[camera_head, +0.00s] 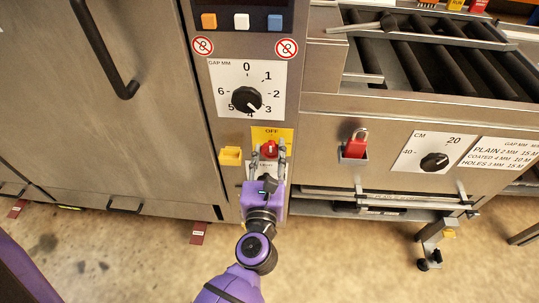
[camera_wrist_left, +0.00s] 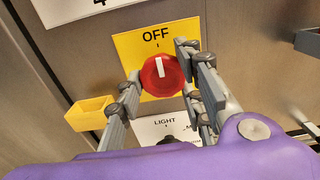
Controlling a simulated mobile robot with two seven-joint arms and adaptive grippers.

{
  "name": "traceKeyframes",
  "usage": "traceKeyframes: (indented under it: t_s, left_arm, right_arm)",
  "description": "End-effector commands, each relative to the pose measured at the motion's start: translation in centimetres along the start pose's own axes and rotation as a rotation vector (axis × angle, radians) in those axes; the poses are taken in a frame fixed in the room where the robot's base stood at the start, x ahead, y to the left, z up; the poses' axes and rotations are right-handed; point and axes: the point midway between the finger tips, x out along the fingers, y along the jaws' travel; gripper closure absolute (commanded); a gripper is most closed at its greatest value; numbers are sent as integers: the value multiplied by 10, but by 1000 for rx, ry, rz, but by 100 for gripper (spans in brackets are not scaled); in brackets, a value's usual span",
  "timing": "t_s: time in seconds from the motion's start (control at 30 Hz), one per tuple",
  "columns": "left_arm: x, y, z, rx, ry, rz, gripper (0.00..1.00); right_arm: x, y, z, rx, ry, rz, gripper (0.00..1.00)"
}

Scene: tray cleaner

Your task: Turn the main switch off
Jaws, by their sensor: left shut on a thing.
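The main switch is a red round knob (camera_head: 269,149) on a yellow plate (camera_head: 284,133) marked OFF, on the machine's front panel. In the left wrist view the red knob (camera_wrist_left: 161,75) has a white line that points nearly straight up, toward the word OFF on the yellow plate (camera_wrist_left: 128,46). My left gripper (camera_head: 269,152) is at the knob, with one finger on each side of it. In the left wrist view the left gripper (camera_wrist_left: 160,82) is shut on the knob. My right gripper is in neither view.
A black gap dial (camera_head: 246,99) is above the switch. A small yellow holder (camera_head: 231,156) is just left of it, and a LIGHT plate (camera_wrist_left: 167,127) is below. A red padlock (camera_head: 355,147) and a CM dial (camera_head: 434,161) are to the right.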

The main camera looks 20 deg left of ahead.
Motion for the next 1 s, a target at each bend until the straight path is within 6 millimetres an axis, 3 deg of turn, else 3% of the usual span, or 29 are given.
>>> traceKeyframes:
  t_s: [0.3, 0.33, 0.43, 0.83, 1.0]
  left_arm:
    - [1, 6, 3, -2, -5, 14, 92]
    - [1, 6, 3, -2, -5, 15, 63]
    - [1, 6, 3, -1, -4, 14, 51]
    - [-2, 2, 1, -1, -1, 5, 51]
    - [-22, 2, -1, 0, 2, 5, 51]
  right_arm:
    - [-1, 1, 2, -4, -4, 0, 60]
    - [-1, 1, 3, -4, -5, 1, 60]
    - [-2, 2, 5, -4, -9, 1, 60]
    - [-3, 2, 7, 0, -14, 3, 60]
    - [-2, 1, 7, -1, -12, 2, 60]
